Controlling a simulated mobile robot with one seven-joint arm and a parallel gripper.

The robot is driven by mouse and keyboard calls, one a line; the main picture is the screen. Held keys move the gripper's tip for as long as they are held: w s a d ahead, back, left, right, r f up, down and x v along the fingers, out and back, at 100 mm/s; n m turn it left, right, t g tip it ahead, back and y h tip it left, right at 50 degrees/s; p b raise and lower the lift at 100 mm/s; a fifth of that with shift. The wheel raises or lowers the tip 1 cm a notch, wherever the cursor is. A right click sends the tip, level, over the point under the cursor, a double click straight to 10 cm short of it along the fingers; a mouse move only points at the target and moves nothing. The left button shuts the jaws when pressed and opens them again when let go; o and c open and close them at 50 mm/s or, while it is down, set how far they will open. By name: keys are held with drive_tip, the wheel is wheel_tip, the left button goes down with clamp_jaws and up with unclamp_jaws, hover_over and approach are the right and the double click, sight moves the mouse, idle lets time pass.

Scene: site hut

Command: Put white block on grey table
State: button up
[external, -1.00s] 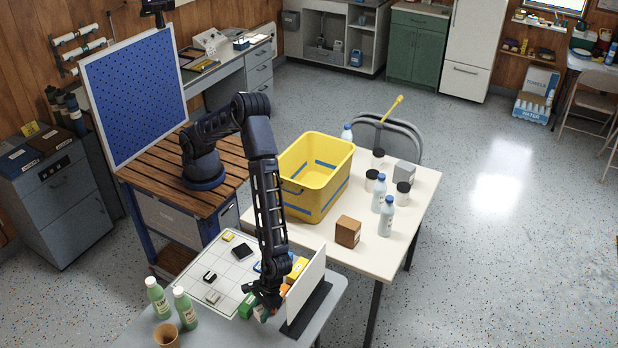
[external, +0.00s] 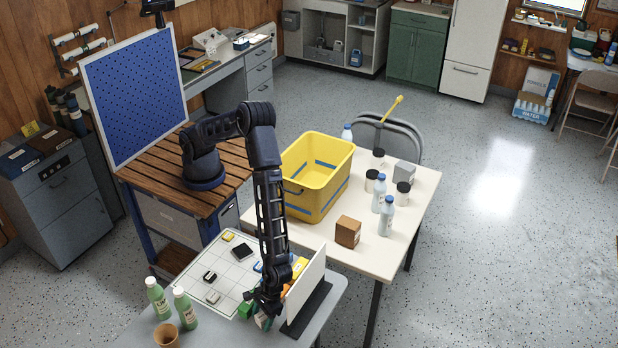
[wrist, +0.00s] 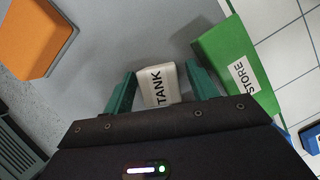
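The white block (wrist: 158,84), marked TANK, shows in the wrist view between the two green fingers of my gripper (wrist: 160,82). The fingers are apart, one on each side of it, with a narrow gap showing at either side. The block appears to be at the grey table (wrist: 100,45); whether it touches the surface is hard to tell. In the external view my gripper (external: 262,318) is low over the grey table (external: 225,335), and it hides the white block.
A green block (wrist: 235,62) marked STORE is close to the right finger. An orange block (wrist: 42,38) lies to the left. A white upright panel (external: 305,282) on a dark base stands right of my gripper. A gridded white board (external: 228,280) carries several small blocks. Green bottles (external: 185,308) stand left.

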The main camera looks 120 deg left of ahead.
drive_tip(key=s+a+r+m+t, duration=0.1)
drive_tip(key=a+r, duration=0.5)
drive_tip(key=r, duration=0.3)
drive_tip(key=a+r+m+y, duration=0.1)
drive_tip(key=a+r+m, duration=0.1)
drive_tip(key=a+r, duration=0.5)
drive_tip(key=s+a+r+m+t, duration=0.1)
drive_tip(key=a+r, duration=0.3)
drive_tip(key=r, duration=0.8)
drive_tip(key=s+a+r+m+t+y, duration=0.1)
drive_tip(key=s+a+r+m, duration=0.2)
drive_tip(key=s+a+r, duration=0.7)
drive_tip(key=s+a+r+m+t+y, duration=0.1)
drive_tip(key=s+a+r+m, duration=0.2)
drive_tip(key=s+a, duration=0.6)
drive_tip(key=s+a+r+m+t+y, duration=0.1)
drive_tip(key=s+a+r+m+t, duration=0.1)
drive_tip(key=s+a, duration=0.7)
drive_tip(key=s+r+m, duration=0.1)
drive_tip(key=s+r, duration=0.1)
drive_tip(key=s, duration=0.6)
drive_tip(key=shift+a+m, duration=0.25)
drive_tip(key=shift+m, duration=0.05)
